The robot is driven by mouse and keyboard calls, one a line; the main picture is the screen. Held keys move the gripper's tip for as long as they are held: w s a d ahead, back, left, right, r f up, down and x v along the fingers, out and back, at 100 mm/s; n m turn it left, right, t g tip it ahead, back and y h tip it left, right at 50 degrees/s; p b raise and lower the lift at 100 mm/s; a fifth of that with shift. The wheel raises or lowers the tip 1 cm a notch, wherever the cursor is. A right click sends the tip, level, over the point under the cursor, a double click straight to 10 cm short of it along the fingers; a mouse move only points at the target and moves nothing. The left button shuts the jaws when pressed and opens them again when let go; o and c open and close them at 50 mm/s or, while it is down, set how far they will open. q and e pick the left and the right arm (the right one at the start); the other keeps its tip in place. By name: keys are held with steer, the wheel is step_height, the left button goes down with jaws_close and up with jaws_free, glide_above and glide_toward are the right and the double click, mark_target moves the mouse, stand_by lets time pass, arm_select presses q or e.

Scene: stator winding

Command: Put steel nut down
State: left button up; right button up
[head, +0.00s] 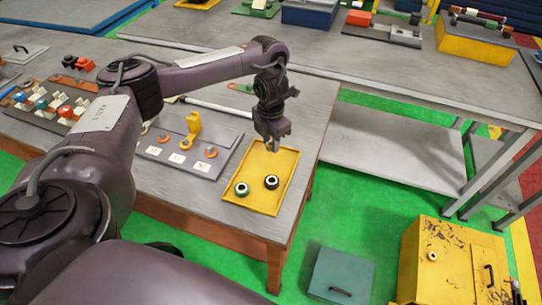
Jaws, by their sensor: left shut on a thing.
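My left gripper (273,140) points down over the far part of the yellow tray (279,203), near the table's right edge. It is shut on the steel nut (275,147), a small grey piece at the fingertips that is mostly hidden by the fingers. I cannot tell whether the nut touches the tray floor. My right gripper is not in view.
Left of the tray is a grey board (172,157) with orange rings, white labels and a yellow upright part (193,128). Further left is a board with coloured parts (60,108). A grey bench (360,60) stands behind. A yellow cabinet (450,265) is at lower right.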

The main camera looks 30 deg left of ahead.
mark_target(271, 159)
arm_select(q)
steer(key=shift+f, duration=0.6)
step_height(271, 159, down, 3)
steer(key=shift+f+p, duration=0.2)
steer(key=shift+p, duration=0.3)
steer(key=shift+f, duration=0.3)
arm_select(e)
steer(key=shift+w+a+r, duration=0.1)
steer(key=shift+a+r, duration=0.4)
arm_select(q)
steer(key=shift+f, duration=0.15)
steer(key=o, duration=1)
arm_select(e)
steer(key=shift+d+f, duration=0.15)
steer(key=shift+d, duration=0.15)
